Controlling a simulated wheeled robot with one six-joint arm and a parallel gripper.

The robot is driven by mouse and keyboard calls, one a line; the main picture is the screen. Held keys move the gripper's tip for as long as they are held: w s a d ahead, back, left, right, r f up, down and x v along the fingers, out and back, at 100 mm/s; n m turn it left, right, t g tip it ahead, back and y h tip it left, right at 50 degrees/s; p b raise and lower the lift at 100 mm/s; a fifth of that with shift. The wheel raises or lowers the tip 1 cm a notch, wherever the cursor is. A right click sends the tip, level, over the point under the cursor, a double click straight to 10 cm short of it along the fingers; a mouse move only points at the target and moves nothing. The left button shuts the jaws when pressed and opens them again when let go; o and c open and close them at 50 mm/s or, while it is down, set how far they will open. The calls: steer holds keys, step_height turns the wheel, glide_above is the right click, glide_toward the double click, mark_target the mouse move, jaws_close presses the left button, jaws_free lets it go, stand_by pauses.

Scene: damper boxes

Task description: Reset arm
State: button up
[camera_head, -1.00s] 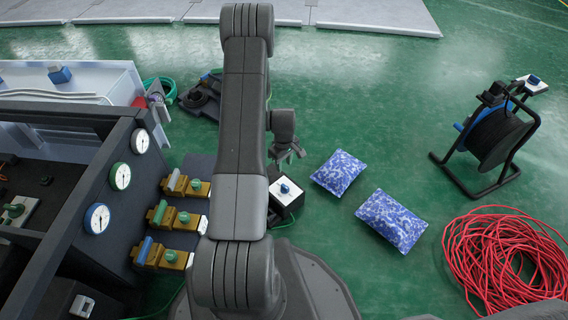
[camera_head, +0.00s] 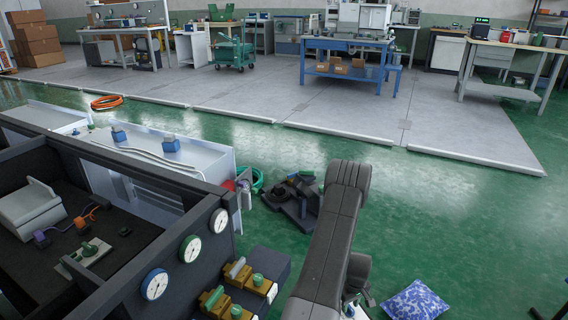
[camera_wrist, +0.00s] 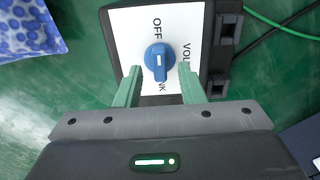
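My gripper (camera_wrist: 159,72) shows in the wrist view with its two green fingers apart, one on each side of a blue knob (camera_wrist: 158,60). I cannot tell whether the fingertips are level with the knob or above it; no contact is clear. The knob sits on a white plate (camera_wrist: 130,30) marked "OFF", on a dark box (camera_wrist: 222,55). In the head view my arm reaches out at lower centre-right. My gripper (camera_head: 357,292) hangs beyond it, partly hidden by the arm, above the box's white top (camera_head: 358,313), mostly cut off by the frame's edge.
A dark panel with gauges (camera_head: 190,248) and brass valves (camera_head: 258,285) stands left of my arm. A blue-patterned bag (camera_head: 416,301) lies on the right, also in the wrist view (camera_wrist: 28,28). Dark parts (camera_head: 293,198) lie beyond. Green floor is open at right; benches stand behind.

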steer(key=shift+f, duration=0.45)
steer(key=shift+r, duration=0.15)
